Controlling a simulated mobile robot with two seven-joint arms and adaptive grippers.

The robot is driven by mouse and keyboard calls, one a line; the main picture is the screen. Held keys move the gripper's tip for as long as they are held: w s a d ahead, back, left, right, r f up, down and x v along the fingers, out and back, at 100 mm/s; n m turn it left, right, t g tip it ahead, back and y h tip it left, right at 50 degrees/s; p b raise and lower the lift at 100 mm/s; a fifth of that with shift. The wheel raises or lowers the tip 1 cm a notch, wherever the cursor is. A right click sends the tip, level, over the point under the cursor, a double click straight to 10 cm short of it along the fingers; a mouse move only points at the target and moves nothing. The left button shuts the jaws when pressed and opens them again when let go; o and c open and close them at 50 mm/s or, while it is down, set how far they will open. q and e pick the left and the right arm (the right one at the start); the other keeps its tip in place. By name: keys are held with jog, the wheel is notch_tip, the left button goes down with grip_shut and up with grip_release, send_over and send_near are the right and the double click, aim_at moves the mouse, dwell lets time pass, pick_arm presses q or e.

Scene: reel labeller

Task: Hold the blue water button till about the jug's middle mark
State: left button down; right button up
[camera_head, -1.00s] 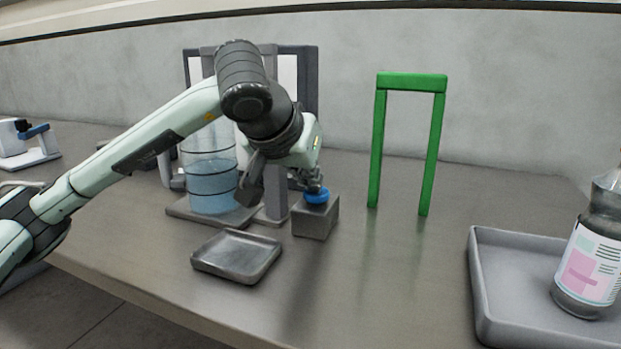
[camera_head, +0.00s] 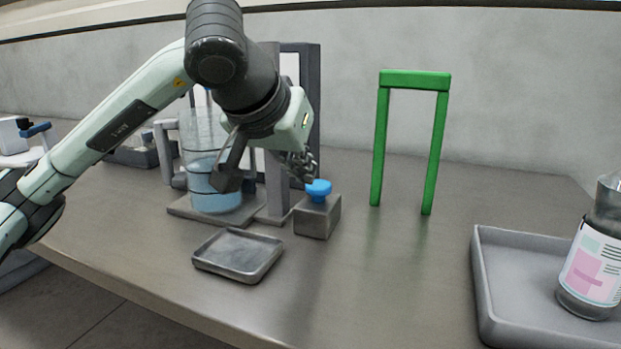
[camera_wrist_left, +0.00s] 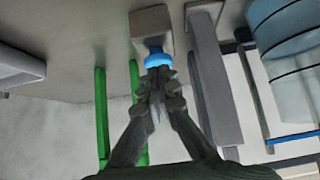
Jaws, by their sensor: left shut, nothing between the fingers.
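The blue button (camera_head: 319,187) sits on top of a grey block (camera_head: 317,217) on the table. My left gripper (camera_head: 309,176) is shut and empty, with its fingertips just above the button. In the left wrist view, the fingertips (camera_wrist_left: 157,76) point at the button (camera_wrist_left: 157,60); a small gap or light contact is hard to tell there. The clear jug (camera_head: 205,186) stands on the dispenser's base plate, left of the button. It holds pale blue water, with the surface near a dark ring; my gripper hides part of its right side. My right gripper is out of view.
The grey dispenser frame (camera_head: 300,80) stands behind the jug. A small metal tray (camera_head: 238,254) lies in front. A green arch (camera_head: 414,80) stands right of the button. A grey tray (camera_head: 490,290) with a labelled bottle (camera_head: 592,262) is at the right. The middle table is clear.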

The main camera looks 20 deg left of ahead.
pick_arm(q)
jog(key=v, duration=0.7)
jog(key=shift+r, duration=0.25)
jog(key=shift+w, duration=0.1)
dwell(0.5)
